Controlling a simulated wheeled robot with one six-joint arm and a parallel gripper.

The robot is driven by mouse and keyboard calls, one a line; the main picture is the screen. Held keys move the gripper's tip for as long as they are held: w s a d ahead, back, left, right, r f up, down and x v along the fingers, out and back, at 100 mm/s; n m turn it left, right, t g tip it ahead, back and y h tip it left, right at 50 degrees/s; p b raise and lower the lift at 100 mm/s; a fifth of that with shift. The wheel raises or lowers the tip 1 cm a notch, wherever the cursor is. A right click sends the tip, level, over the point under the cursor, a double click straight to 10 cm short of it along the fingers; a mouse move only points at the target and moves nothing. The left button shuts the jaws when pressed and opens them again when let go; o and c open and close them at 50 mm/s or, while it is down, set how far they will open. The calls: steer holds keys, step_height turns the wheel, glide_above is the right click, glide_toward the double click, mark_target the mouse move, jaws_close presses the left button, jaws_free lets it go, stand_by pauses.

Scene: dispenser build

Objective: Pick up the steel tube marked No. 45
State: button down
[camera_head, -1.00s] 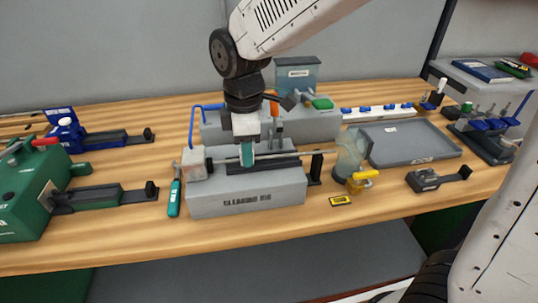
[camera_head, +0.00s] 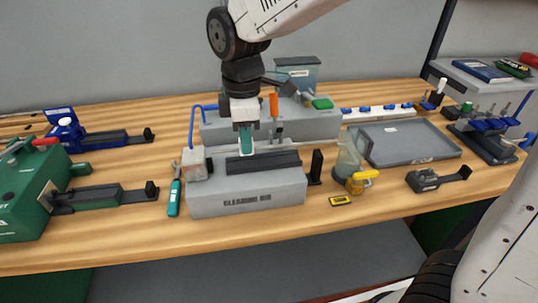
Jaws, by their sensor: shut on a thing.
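My gripper (camera_head: 246,150), with teal fingertips, is shut just above the dark top of the grey cleaning rig (camera_head: 248,192). The tube appears to be in my fingers, largely hidden or too thin to see. No number marking can be read.
A clear jug (camera_head: 349,158) with a yellow part stands right of the rig. A teal-handled tool (camera_head: 174,197) lies left. A grey tray (camera_head: 412,142) is at the right, green machines (camera_head: 22,195) at the left. The front table strip is mostly clear.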

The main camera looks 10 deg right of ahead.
steer(key=shift+r, duration=2.1)
